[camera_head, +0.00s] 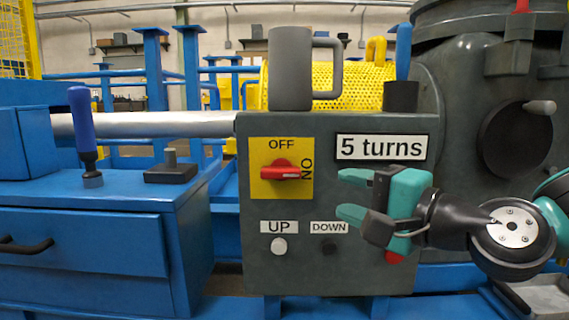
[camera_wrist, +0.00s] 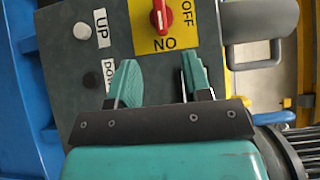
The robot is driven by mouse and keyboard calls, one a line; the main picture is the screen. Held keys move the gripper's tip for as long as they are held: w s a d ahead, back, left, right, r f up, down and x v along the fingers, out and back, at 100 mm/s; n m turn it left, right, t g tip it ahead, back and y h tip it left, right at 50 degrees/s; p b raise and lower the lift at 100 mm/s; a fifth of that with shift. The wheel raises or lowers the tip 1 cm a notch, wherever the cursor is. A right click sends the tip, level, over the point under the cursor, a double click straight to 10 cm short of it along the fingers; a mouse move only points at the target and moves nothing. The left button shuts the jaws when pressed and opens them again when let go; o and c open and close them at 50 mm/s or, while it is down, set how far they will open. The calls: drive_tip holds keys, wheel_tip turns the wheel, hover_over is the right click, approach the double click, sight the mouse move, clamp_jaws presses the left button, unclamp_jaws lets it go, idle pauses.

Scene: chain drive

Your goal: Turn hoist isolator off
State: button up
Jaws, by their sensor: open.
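The hoist isolator is a red rotary knob (camera_head: 281,171) on a yellow plate (camera_head: 266,190) marked OFF at the top and ON at the right side. The knob lies crosswise, with its handle toward ON. In the wrist view the red knob (camera_wrist: 161,16) is near the top middle, beyond the fingertips. My gripper (camera_head: 347,196) is open and empty, to the right of the knob and a little lower, in front of the grey control box (camera_head: 350,275). In the wrist view its two teal fingers (camera_wrist: 157,78) stand apart, and nothing is between them.
A white UP button (camera_head: 278,246) and a dark DOWN button (camera_head: 329,249) sit below the plate. A grey mug (camera_head: 290,70) and a dark cup (camera_head: 401,97) stand on the box. A blue-handled screwdriver (camera_head: 82,120) stands on the blue cabinet (camera_head: 90,240) at left.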

sight(288, 175)
drive_tip(key=p+x, duration=1.1)
drive_tip(key=x, duration=0.2)
drive_tip(key=shift+r+p, duration=0.1)
drive_tip(key=shift+p, duration=0.3)
drive_tip(key=shift+w+a, duration=0.35)
drive_tip(key=shift+w, duration=0.05)
clamp_jaws()
